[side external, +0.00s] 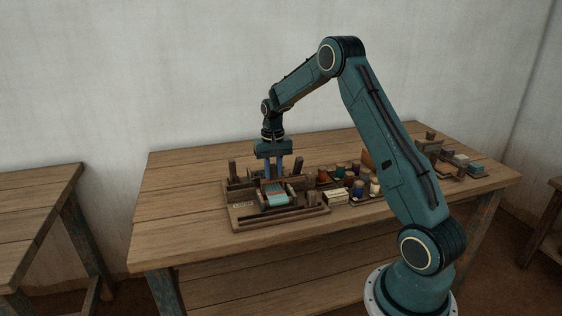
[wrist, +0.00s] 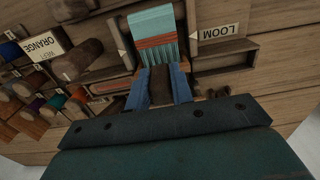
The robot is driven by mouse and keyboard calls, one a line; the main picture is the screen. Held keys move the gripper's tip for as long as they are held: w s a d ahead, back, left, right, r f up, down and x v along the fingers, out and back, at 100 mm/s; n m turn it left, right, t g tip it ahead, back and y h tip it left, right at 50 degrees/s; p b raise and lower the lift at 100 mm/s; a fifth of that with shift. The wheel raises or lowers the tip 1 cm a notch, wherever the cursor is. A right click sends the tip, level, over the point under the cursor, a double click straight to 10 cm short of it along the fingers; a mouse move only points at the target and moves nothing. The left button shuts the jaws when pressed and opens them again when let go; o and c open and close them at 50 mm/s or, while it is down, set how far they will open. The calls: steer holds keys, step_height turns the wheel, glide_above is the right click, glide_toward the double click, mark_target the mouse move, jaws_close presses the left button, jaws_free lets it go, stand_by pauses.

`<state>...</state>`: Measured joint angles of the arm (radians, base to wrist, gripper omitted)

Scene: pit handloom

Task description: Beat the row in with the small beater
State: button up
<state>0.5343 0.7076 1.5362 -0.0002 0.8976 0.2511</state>
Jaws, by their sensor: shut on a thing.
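The small loom (side external: 246,216) sits on the wooden table. Its teal cloth (side external: 275,197) carries orange-red rows, which show clearly in the wrist view (wrist: 155,42), with pale warp threads beside them. My gripper (side external: 274,176) is over the back part of the loom, pointing down. In the wrist view its blue fingers (wrist: 160,72) are shut on a dark brown wooden piece, apparently the small beater (wrist: 160,91). The beater is at the warp end of the cloth, close to the striped rows. Its lower edge is hidden, so I cannot tell whether it touches them.
A LOOM label (wrist: 220,32) lies on the frame beside the cloth. More small items (side external: 460,160) lie at the table's far right. The table's left part is clear.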

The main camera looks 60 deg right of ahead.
steer(key=shift+w+d+f, duration=0.15)
steer(key=shift+w+d, duration=0.6)
steer(key=shift+w+d+f, duration=0.1)
steer(key=shift+w+d, duration=0.6)
steer(key=shift+w, duration=0.05)
steer(key=o, duration=0.8)
steer(key=shift+r, duration=0.15)
steer(key=shift+r, duration=0.1)
steer(key=shift+r, duration=3.2)
